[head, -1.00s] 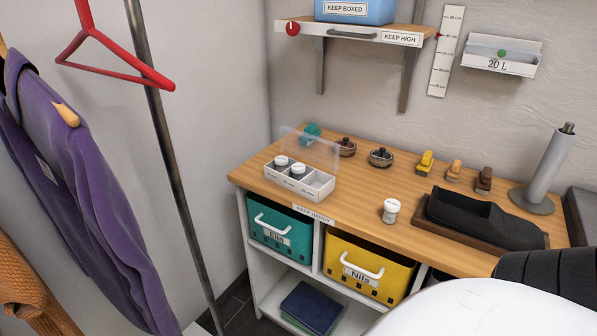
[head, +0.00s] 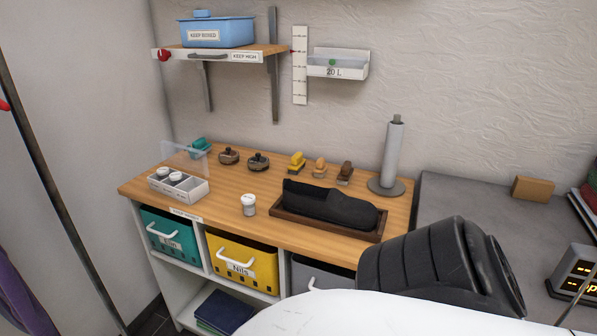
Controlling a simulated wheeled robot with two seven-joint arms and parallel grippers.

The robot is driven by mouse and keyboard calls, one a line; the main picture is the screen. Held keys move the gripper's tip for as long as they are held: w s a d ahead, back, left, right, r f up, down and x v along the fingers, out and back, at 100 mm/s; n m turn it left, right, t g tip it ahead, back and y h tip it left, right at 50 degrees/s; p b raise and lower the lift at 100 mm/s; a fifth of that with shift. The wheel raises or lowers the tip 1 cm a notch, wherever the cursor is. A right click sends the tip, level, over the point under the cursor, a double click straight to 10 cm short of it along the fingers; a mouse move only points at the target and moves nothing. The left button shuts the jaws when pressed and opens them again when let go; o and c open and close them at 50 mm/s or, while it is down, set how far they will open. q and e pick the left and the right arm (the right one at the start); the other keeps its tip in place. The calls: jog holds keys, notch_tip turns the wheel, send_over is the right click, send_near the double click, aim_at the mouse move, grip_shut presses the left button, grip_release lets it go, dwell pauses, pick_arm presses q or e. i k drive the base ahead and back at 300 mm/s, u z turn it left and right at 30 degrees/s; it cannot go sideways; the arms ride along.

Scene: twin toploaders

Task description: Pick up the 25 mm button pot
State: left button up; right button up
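Two similar pots, a left one (head: 162,173) and a right one (head: 176,177), sit in compartments of a white open box (head: 187,193) with a raised clear lid. The box's rightmost compartment looks empty. The size markings on the pots are too small to read, so I cannot tell which is the 25 mm button pot. Neither of my grippers is in view.
The counter (head: 222,190) is bare around the lone pot. A wall shelf (head: 225,53) hangs above.

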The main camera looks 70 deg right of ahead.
aim_at(249, 206)
jog(key=k, duration=0.4)
jog(key=z, duration=1)
